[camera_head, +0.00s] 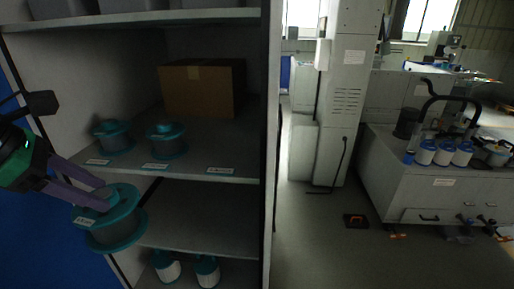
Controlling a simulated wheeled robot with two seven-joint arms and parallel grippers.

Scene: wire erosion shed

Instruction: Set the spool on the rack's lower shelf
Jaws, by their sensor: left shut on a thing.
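A teal spool (112,228) with a small label hangs at the lower left in the head view. My left gripper (100,198) is shut on its top hub and holds it in the air in front of the rack's left side. The rack (268,130) is grey with several shelves. The middle shelf (215,155) bears two teal spools and a cardboard box. Below it is a shelf (205,220) with a bare surface, just right of the held spool. My right gripper is not in view.
Two white-and-teal spools (207,271) stand on the bottom level. The cardboard box (202,88) is at the back of the middle shelf. Right of the rack is open floor (325,235), then a grey cabinet (430,180) with several white-and-blue spools on top.

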